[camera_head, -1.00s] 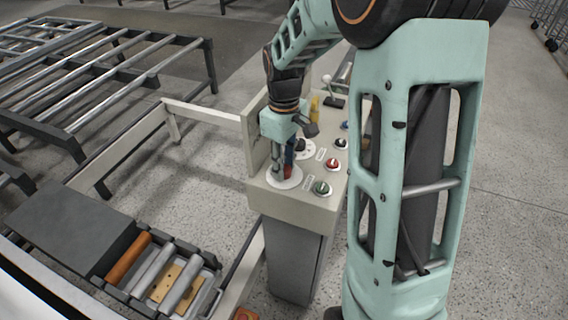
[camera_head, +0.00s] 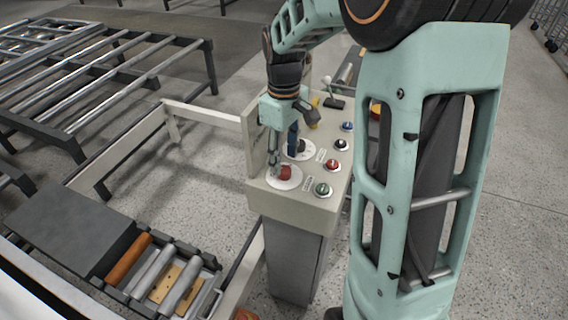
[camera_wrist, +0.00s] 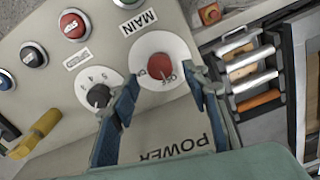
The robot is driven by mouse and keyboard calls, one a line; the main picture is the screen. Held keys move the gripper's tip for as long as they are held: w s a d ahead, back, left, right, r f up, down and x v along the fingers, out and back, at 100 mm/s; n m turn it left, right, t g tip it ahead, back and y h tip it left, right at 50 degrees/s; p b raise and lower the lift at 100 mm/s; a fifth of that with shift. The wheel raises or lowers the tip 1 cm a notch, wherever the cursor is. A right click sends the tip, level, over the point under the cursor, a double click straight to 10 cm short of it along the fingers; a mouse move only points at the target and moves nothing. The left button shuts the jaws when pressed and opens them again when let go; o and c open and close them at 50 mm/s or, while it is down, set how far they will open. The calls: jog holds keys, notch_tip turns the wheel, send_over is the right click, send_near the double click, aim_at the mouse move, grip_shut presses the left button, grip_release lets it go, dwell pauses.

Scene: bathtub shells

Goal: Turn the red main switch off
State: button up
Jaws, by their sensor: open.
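The red main switch (camera_wrist: 158,66) is a round red knob on a white disc, with the labels MAIN and POWER on either side of it in the wrist view. Small markings at its edge include what looks like OFF. It also shows in the head view (camera_head: 285,172), at the panel's near left corner. My gripper (camera_wrist: 162,84) is open, with one finger on each side of the knob in the wrist view. The fingers look apart from the knob, though contact at its edges is hard to tell. Its exact turned position is unclear.
The control panel (camera_head: 264,196) also bears a black selector (camera_wrist: 99,95), a red button (camera_wrist: 73,24), a green button (camera_head: 322,189), a blue button (camera_head: 347,126) and a yellow handle (camera_wrist: 38,132). A roller conveyor (camera_head: 150,268) lies at lower left.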

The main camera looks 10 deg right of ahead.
aim_at(285, 168)
notch_tip(285, 168, up, 9)
jog(key=shift+f, duration=0.2)
jog(key=shift+d, duration=0.1)
